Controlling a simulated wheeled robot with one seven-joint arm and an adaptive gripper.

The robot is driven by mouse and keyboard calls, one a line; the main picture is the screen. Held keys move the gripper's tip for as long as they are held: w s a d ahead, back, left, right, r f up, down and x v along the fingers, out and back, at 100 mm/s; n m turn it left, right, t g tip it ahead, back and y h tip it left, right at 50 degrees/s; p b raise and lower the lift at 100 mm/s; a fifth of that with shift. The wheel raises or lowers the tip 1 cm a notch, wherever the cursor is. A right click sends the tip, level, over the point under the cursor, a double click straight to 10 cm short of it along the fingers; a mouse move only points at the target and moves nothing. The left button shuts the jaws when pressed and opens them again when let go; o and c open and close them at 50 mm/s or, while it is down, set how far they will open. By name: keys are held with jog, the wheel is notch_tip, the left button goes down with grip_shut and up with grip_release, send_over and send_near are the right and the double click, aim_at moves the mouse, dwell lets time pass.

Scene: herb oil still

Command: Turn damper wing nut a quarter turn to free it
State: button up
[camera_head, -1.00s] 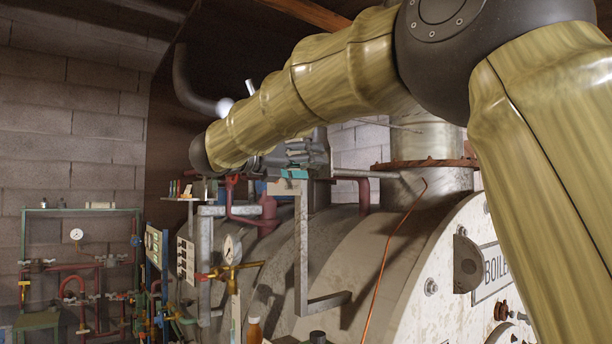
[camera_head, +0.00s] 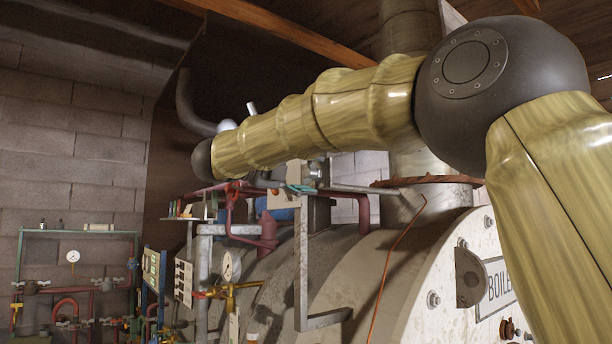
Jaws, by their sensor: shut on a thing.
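The damper rod (camera_head: 365,189) runs left from the flue pipe (camera_head: 416,150) above the boiler. A small teal piece (camera_head: 300,188) shows at its left end, by the top of a grey bracket (camera_head: 303,250); the damper wing nut itself cannot be made out clearly. My gripper (camera_head: 312,172) is mostly hidden behind my forearm; only small grey parts show just above the teal piece. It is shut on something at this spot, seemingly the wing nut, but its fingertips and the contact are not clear.
The round boiler (camera_head: 400,275) fills the lower right. Red pipes (camera_head: 262,240), a gauge (camera_head: 229,266) and a brass valve (camera_head: 225,291) stand left of the bracket. An orange wire (camera_head: 388,265) hangs before the boiler. A green pipe rack (camera_head: 80,232) stands far left.

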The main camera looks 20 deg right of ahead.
jog(key=n, duration=0.4)
jog(key=shift+f+p, duration=0.1)
jog(key=shift+p, duration=0.3)
jog(key=shift+n, duration=1.2)
jog(key=shift+p, duration=0.3)
jog(key=o, duration=0.9)
jog(key=shift+o, duration=0.3)
jog(key=shift+w+d+f, duration=0.1)
jog(key=shift+w+d, duration=0.1)
jog(key=shift+s+a, duration=0.2)
jog(key=shift+a, duration=0.05)
jog(key=v, duration=1.1)
jog(key=shift+a, duration=0.25)
